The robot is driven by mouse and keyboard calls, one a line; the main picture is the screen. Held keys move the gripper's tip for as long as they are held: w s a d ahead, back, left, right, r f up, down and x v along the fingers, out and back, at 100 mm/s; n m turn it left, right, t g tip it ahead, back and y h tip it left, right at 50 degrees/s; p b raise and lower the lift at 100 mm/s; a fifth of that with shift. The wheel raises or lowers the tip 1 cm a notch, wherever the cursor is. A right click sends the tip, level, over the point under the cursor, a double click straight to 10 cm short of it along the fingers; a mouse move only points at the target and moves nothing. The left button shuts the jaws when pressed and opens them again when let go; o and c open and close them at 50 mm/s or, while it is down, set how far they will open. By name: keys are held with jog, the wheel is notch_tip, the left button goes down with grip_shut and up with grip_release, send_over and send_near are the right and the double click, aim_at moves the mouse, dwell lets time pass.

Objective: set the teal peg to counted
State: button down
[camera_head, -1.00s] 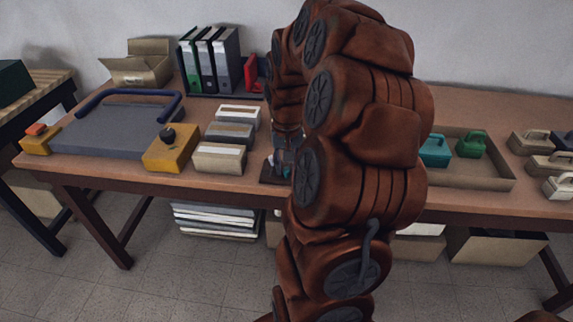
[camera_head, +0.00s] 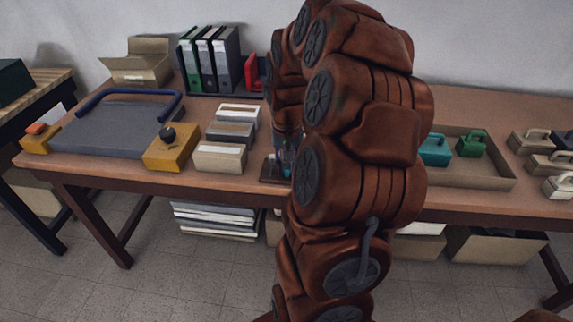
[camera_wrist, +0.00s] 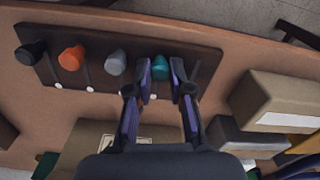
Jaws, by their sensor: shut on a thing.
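A dark board (camera_wrist: 203,80) with a row of pegs lies on the table. In the wrist view the teal peg (camera_wrist: 160,68) is at the right end of the row, roughly level with the grey peg (camera_wrist: 115,63), orange peg (camera_wrist: 71,58) and black peg (camera_wrist: 31,52). My gripper (camera_wrist: 161,70) is shut on the teal peg, one finger on each side. Slots with white dots run from the other pegs; the teal peg's own slot is mostly hidden by my fingers. In the head view my arm covers much of the board (camera_head: 268,181).
Card boxes (camera_head: 220,158) stand close left of the board in the head view, and right of it in the wrist view (camera_wrist: 275,98). A tray (camera_head: 480,176) with teal and green handled blocks is to the right. Binders (camera_head: 210,60) stand behind.

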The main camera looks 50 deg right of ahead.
jog(key=shift+w+d, duration=0.65)
jog(key=shift+d, duration=0.3)
jog(key=shift+w+d, duration=0.6)
jog(key=shift+d, duration=0.35)
jog(key=c, duration=1.3)
grip_release()
jog(key=shift+r, duration=0.1)
notch_tip(320, 180, up, 12)
jog(key=shift+s, duration=0.1)
